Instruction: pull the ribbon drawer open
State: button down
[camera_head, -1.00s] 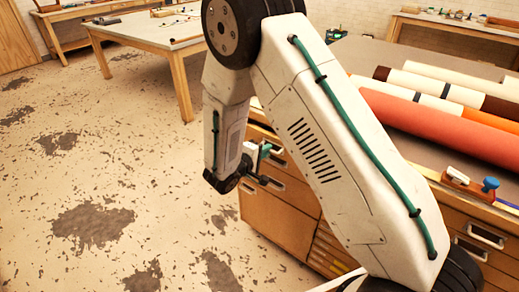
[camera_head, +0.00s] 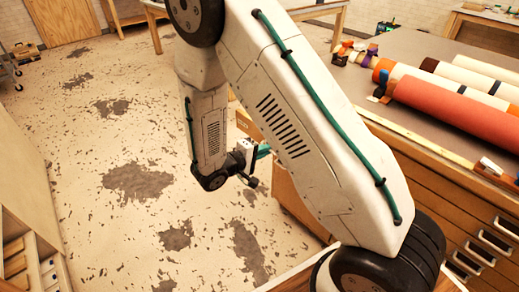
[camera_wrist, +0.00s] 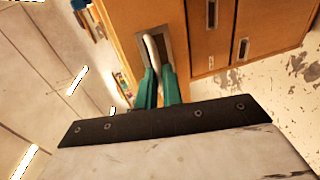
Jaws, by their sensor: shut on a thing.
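In the wrist view my gripper (camera_wrist: 157,72) has its two green fingers closed around a pale bar handle (camera_wrist: 152,50) on a wooden drawer front (camera_wrist: 176,18). The drawer front appears to stand out from the cabinet face beside it. Small coloured items (camera_wrist: 97,22) show along its left edge, perhaps the drawer's contents; they are too small to identify. In the head view my gripper (camera_head: 257,164) is partly hidden by my arm, and the handle cannot be made out there.
The wooden cabinet (camera_head: 440,195) has more drawers with metal handles. On its top lie long rolls (camera_head: 455,112) and coloured spools (camera_head: 360,55). Open, patchy floor (camera_head: 100,150) lies to the left. A wooden shelf unit (camera_head: 25,220) stands at the lower left.

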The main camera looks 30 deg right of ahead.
jog(key=shift+s+a, duration=0.15)
jog(key=c, duration=1.6)
grip_release()
jog(key=shift+o, duration=0.2)
jog(key=shift+a, duration=0.1)
jog(key=v, duration=0.7)
jog(key=shift+a, duration=0.3)
jog(key=shift+r, duration=0.1)
